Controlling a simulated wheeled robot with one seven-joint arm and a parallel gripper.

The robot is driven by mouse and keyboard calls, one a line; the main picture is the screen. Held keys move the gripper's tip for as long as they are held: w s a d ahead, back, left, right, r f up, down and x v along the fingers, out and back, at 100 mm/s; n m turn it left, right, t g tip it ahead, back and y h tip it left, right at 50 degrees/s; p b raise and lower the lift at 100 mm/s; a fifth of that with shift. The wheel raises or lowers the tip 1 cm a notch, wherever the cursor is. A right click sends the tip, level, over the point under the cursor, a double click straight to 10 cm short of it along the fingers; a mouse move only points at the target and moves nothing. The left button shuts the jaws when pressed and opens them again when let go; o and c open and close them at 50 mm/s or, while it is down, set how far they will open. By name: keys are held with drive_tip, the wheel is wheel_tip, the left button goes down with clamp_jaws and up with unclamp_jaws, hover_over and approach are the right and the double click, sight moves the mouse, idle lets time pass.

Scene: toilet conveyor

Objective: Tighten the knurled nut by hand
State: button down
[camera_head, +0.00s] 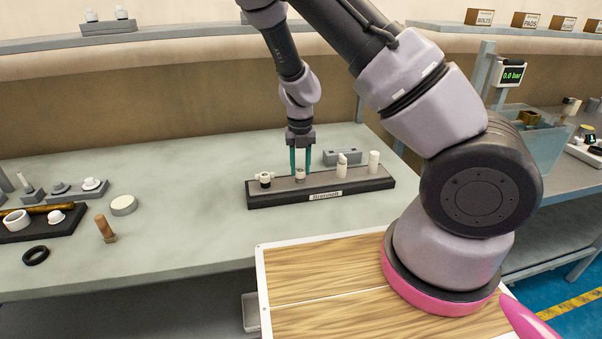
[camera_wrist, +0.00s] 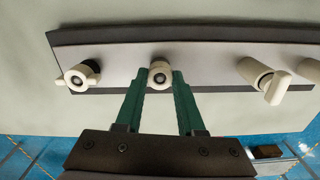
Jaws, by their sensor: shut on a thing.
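My gripper (camera_head: 301,172) points down over the dark fixture board (camera_head: 290,199) on the grey-green bench. Its two green fingers are shut on a small cream round nut (camera_head: 300,175), the second part from the left on the board. In the wrist view the nut (camera_wrist: 160,76) shows as a ring with a dark centre between the fingertips (camera_wrist: 160,80). Knurling on it is too small to make out. The lower part of the nut's stem is hidden from the wrist view.
On the board, a cream part with a black collar (camera_head: 265,179) stands left of my gripper; two cream parts (camera_head: 342,165) (camera_head: 373,161) stand right. A grey block (camera_head: 342,156) lies behind.

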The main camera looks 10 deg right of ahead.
drive_tip(key=c, duration=0.8)
unclamp_jaws()
drive_tip(key=shift+c, duration=0.2)
drive_tip(key=shift+r, duration=1.5)
drive_tip(key=o, duration=0.6)
drive_tip(key=shift+c, duration=0.2)
drive_tip(key=c, duration=0.5)
